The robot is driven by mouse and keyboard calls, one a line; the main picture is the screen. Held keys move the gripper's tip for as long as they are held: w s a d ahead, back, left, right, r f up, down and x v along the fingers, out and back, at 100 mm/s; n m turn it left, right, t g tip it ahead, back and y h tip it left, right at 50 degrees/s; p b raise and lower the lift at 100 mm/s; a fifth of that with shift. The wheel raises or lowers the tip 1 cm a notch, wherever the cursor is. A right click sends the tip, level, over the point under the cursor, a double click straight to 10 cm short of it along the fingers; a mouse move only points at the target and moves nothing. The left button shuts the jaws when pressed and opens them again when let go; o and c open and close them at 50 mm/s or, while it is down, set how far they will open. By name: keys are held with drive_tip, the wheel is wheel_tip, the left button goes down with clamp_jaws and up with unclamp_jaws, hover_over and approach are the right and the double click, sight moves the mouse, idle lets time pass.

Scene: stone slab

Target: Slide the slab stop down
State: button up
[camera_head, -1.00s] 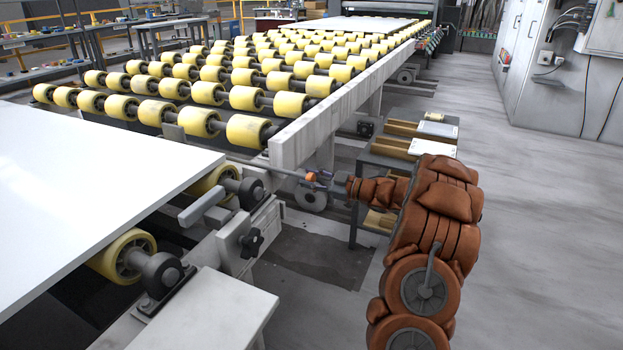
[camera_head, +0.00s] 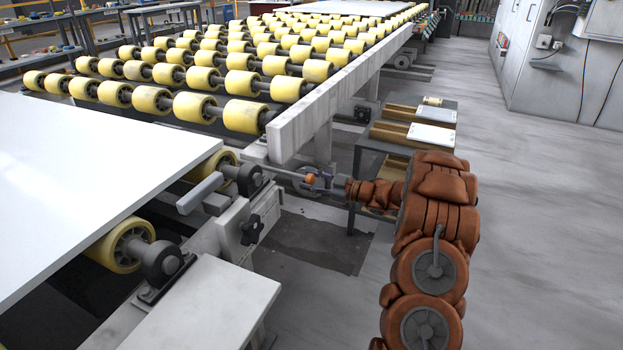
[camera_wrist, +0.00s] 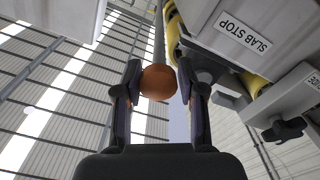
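An orange ball knob (camera_head: 309,179) sits at the end of a thin rod beside the conveyor frame. In the wrist view the ball (camera_wrist: 158,82) shows between my two fingertips, with the rod running up behind it. My gripper (camera_wrist: 158,85) is open around the ball; whether either finger touches it I cannot tell. In the head view my gripper (camera_head: 322,183) is small and partly hidden at the knob. A "SLAB STOP" label (camera_wrist: 244,36) is on a grey housing at the upper right. A grey bar (camera_head: 200,193) lies near the slab's right edge.
A white slab (camera_head: 70,180) lies on yellow rollers at left. More roller rows (camera_head: 245,85) run behind a long grey rail (camera_head: 335,105). A black star knob (camera_head: 252,229) is on the near frame. A shelf unit (camera_head: 385,142) stands behind my arm. Floor is clear at right.

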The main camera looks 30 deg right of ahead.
drive_tip(key=o, duration=0.4)
drive_tip(key=v, duration=1.2)
idle(0.5)
